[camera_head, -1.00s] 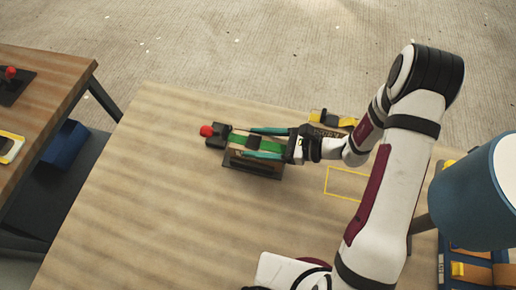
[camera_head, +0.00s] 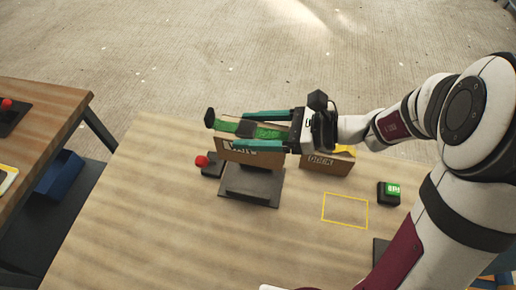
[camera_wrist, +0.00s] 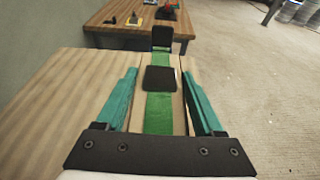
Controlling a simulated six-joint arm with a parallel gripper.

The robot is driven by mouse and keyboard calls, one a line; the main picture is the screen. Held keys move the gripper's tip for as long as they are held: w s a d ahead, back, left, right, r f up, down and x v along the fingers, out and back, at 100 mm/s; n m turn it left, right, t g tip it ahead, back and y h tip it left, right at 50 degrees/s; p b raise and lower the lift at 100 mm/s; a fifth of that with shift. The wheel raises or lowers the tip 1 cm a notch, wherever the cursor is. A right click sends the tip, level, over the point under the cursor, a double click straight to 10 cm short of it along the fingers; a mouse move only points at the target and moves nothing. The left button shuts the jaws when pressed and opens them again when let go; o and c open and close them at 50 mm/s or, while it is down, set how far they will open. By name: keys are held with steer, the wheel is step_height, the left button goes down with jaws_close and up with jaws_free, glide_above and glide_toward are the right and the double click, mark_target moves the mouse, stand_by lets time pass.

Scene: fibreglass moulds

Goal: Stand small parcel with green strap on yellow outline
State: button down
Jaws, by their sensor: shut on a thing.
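The small parcel (camera_head: 236,150) is a cardboard box with a green strap (camera_head: 225,126) and a dark buckle on top. My gripper (camera_head: 240,130) is shut on it, with one teal finger along each long side. The parcel is held above a dark grey stand (camera_head: 250,185), apart from it as far as I can tell. In the wrist view the green strap (camera_wrist: 160,112) runs lengthwise between the fingers. The yellow outline (camera_head: 345,211) is an empty rectangle on the table to the right of the stand.
A red button on a dark base (camera_head: 203,162) sits left of the stand. Another cardboard box (camera_head: 325,162) with a yellow part stands behind the outline. The wooden table (camera_head: 150,220) is clear at front left.

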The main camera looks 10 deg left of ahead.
steer(key=shift+s+r, duration=0.1)
steer(key=shift+r, duration=0.3)
steer(key=s+a+f+n+g+h, duration=0.25)
steer(key=s+f+n+g, duration=0.25)
steer(key=s+n+g, duration=0.3)
steer(key=s+d+f+n+g+h, duration=0.5)
steer(key=s+d+n+g+h, duration=0.2)
steer(key=n+h, duration=0.4)
steer(key=w+d+n+t+h, duration=0.2)
steer(key=d+n+t+h, duration=0.55)
steer(key=d+h, duration=0.65)
steer(key=w+d+r+n+t+h, duration=0.1)
steer(key=w+d+r+n+t, duration=0.1)
steer(key=w+d+n+t, duration=0.75)
steer(key=f+n+t, duration=0.1)
steer(key=f, duration=0.2)
steer(key=w+a+f+n+t, duration=0.1)
steer(key=f+n, duration=0.1)
steer(key=f, duration=0.2)
steer(key=w+a+f+n+t, duration=0.1)
steer(key=f, duration=0.2)
steer(key=shift+w+a+f, duration=0.2)
steer(key=shift+w, duration=0.05)
